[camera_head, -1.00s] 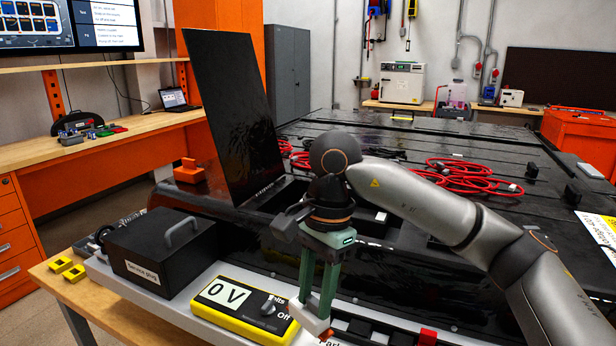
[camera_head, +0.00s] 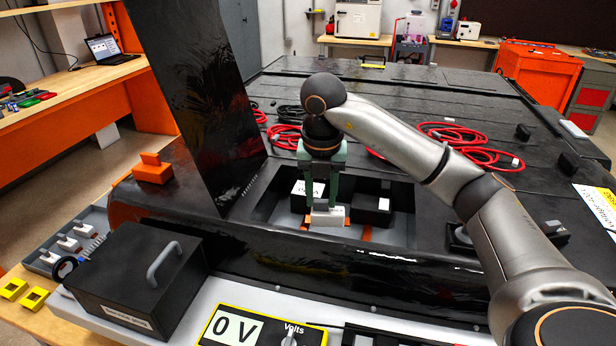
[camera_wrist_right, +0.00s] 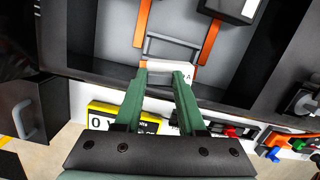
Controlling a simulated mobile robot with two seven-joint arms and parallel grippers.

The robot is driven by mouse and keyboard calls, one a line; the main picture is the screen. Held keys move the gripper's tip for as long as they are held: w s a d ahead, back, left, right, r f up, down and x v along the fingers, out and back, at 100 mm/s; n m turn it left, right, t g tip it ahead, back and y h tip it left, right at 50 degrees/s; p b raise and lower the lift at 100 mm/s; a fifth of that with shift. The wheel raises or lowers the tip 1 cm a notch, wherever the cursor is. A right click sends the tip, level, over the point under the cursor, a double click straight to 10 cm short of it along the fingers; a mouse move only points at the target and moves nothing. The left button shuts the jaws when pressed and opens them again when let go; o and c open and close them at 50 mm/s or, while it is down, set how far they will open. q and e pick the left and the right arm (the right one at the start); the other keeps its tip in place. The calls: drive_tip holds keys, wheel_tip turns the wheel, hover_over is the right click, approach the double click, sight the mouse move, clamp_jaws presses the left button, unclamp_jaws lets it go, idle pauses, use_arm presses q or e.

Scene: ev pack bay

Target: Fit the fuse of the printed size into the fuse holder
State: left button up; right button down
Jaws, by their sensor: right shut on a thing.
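My right gripper (camera_head: 322,204) points down over an open recess in the black pack; it also shows in the right wrist view (camera_wrist_right: 160,77). Its green fingers are shut on a white fuse (camera_head: 328,216), whose printed end (camera_wrist_right: 186,73) shows in the wrist view; the print is too small to read. Just beyond the fuse in the wrist view is a grey bracket (camera_wrist_right: 172,44) between two orange bars, which looks like the fuse holder. I cannot tell whether the fuse touches it. My left gripper is not in view.
Orange bars (camera_wrist_right: 143,22) run along the recess floor. A black block with a white label (camera_head: 371,207) stands right of the fuse. A raised black cover (camera_head: 190,80) rises left of the recess. A black box (camera_head: 140,283) and a yellow voltmeter (camera_head: 262,328) sit in front.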

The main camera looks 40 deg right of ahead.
sight(327, 206)
drive_tip(key=shift+m, duration=0.9)
drive_tip(key=shift+w+d+f+b, duration=0.1)
drive_tip(key=shift+d+f+b, duration=0.2)
drive_tip(key=shift+f, duration=0.35)
drive_tip(key=shift+w+d+f+b, duration=0.1)
drive_tip(key=shift+d+f, duration=0.3)
drive_tip(key=shift+f, duration=0.25)
drive_tip(key=shift+d+f+b, duration=0.15)
drive_tip(key=shift+d+f, duration=0.2)
drive_tip(key=shift+f, duration=0.3)
drive_tip(key=shift+f+b, duration=1.1)
drive_tip(key=shift+f, duration=0.3)
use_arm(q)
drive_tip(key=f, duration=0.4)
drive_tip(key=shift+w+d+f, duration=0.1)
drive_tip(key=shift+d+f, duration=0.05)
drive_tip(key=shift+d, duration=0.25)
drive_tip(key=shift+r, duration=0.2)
use_arm(e)
drive_tip(key=shift+w, duration=0.1)
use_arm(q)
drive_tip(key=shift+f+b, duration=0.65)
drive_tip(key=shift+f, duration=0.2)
use_arm(e)
drive_tip(key=shift+f, duration=1.2)
drive_tip(key=shift+c, duration=2.1)
unclamp_jaws()
